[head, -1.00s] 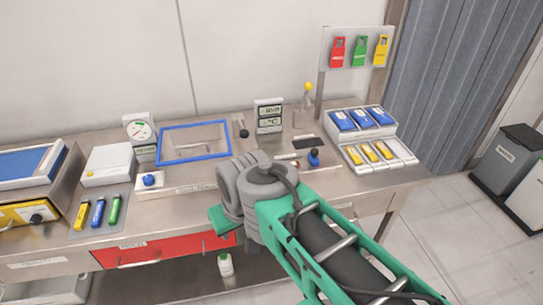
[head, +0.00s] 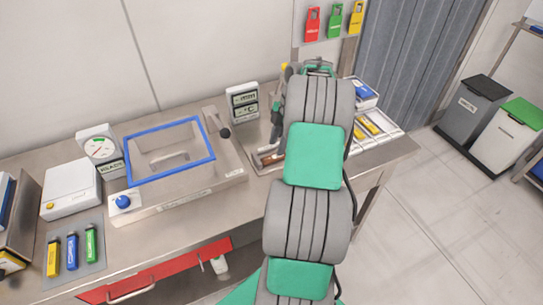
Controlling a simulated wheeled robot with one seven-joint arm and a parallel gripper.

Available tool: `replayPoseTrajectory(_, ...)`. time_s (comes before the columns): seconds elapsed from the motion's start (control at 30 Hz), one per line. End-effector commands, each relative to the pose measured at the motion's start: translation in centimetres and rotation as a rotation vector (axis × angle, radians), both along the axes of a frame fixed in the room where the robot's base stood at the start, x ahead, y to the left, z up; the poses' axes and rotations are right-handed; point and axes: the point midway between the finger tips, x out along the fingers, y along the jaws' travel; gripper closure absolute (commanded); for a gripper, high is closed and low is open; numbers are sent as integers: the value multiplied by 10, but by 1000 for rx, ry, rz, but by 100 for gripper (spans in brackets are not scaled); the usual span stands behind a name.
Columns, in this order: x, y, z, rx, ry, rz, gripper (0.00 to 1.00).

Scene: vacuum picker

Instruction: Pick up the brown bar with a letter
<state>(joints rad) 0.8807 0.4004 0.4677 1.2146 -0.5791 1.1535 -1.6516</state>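A small brown piece (head: 268,159) shows on the bench just left of my arm, near the right end of the blue-rimmed box. It may be the brown bar, but most of it is hidden and I can see no letter on it. My arm stands upright in the middle of the head view and covers this part of the bench. Only a grey edge of my gripper (head: 278,122) seems to show beside the arm, above the brown piece. Its fingertips are not clear, and I cannot tell whether they touch anything.
The blue-rimmed clear box (head: 132,166) stands left of my arm, with a black-knobbed lever (head: 224,132) beside it. A digital display (head: 243,101) stands behind. A rack with yellow and blue packs (head: 372,128) is partly hidden at right. Bins (head: 512,135) stand on the floor.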

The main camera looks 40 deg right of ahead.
Motion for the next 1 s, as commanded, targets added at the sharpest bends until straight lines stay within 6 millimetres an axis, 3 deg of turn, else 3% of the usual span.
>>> replayPoseTrajectory(0.23,1,7,-38,2,2,-1,60)
replayPoseTrajectory(0.47,1,7,-43,-2,0,-6,60)
replayPoseTrajectory(1.0,1,6,-43,-2,1,-7,100)
